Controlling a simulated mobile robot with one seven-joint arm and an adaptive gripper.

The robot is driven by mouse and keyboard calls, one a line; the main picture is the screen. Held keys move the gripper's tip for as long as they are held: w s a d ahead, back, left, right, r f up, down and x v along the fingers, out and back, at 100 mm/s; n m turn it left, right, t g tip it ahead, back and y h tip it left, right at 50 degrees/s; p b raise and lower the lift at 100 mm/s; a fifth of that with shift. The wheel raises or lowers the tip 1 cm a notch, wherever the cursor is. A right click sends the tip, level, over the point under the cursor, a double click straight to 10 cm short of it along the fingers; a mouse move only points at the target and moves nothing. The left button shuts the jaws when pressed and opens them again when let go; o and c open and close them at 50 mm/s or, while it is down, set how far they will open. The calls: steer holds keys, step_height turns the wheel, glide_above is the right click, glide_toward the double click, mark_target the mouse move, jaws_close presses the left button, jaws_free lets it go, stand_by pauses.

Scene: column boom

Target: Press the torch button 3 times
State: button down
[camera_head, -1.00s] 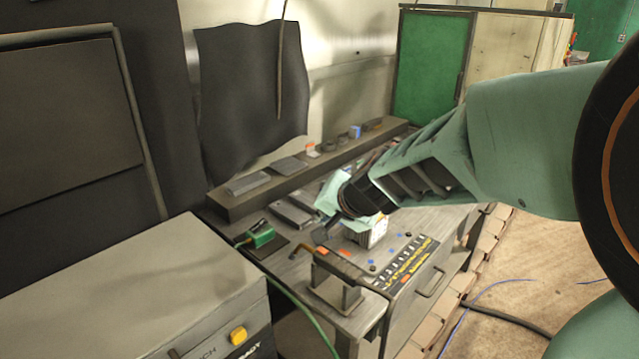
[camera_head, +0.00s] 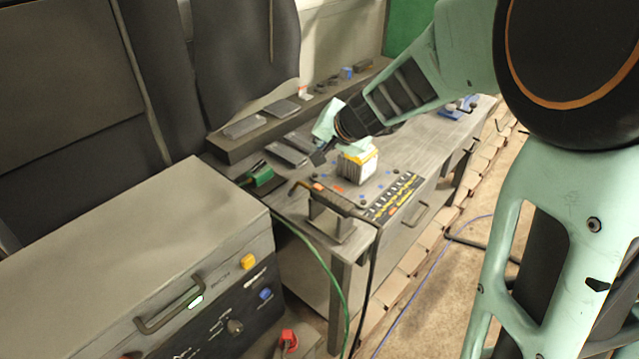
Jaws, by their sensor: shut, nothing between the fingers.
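A torch (camera_head: 345,207) with a copper-coloured bent neck and dark handle lies on a grey stand near the front corner of the workbench. Its black cable hangs down over the bench edge. I cannot make out a button on it. My gripper (camera_head: 317,158) is shut and empty, above the bench behind the torch and apart from it, left of a white block with a yellow top (camera_head: 357,166). Its fingertips are small and dark.
A grey machine box (camera_head: 165,230) with a yellow button (camera_head: 248,261), a blue button (camera_head: 265,294) and a handle stands front left; its lettering is hard to read. A green clamp (camera_head: 262,176) with a green cable sits left on the bench. A raised ledge (camera_head: 232,146) runs behind.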

mark_target(320, 188)
steer(key=shift+f, duration=0.1)
step_height(320, 188, down, 9)
steer(key=b, duration=0.8)
steer(key=shift+r, duration=0.2)
steer(key=shift+f+b, duration=0.1)
steer(key=shift+b, duration=0.2)
stand_by(0.7)
steer(key=shift+f+b, duration=0.3)
steer(key=shift+b, duration=0.1)
steer(key=shift+f+b, duration=0.45)
steer(key=shift+b, duration=0.1)
stand_by(0.5)
stand_by(0.4)
steer(key=shift+r+p, duration=0.7)
steer(key=shift+r, duration=0.15)
